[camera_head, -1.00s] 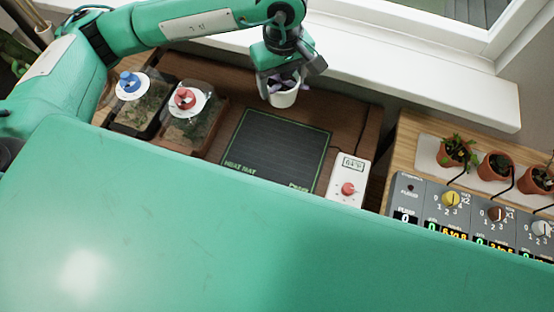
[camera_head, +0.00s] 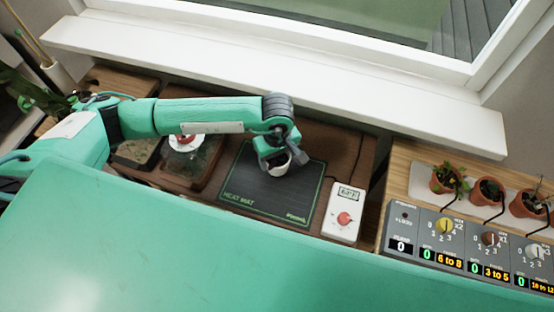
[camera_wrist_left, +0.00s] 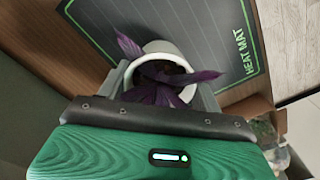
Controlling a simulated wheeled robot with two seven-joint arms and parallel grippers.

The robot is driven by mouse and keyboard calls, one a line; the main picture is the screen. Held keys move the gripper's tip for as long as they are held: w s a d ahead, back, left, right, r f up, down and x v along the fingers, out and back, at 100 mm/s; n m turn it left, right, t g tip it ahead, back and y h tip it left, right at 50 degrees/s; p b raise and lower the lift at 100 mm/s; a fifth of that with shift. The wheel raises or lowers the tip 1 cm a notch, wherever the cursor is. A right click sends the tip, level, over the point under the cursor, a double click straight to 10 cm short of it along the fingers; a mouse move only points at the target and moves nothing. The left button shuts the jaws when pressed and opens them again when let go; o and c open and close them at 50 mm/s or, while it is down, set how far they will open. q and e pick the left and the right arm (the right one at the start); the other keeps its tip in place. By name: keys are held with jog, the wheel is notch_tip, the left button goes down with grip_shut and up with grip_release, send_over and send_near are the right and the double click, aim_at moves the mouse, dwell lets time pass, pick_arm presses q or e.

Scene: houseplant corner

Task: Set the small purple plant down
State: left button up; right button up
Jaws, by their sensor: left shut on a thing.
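The small purple plant shows in the left wrist view as purple leaves (camera_wrist_left: 160,82) in a white pot (camera_wrist_left: 182,55). In the head view its white pot (camera_head: 278,168) is over the upper part of the black heat mat (camera_head: 257,187), partly hidden by my left gripper (camera_head: 278,156). My left gripper is shut on the pot, which also shows between its fingers in the left wrist view (camera_wrist_left: 160,85). I cannot tell whether the pot touches the mat. My right gripper is not in view.
A white controller with a red knob (camera_head: 343,213) stands right of the mat. Clear-lidded trays (camera_head: 187,160) stand left of it. Terracotta pots (camera_head: 488,191) and a grey dial panel (camera_head: 470,240) are at the right. The mat's lower part is clear.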

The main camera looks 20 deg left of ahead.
pick_arm(q)
notch_tip(320, 180, down, 2)
jog(key=shift+f, duration=0.45)
jog(key=o, duration=1.1)
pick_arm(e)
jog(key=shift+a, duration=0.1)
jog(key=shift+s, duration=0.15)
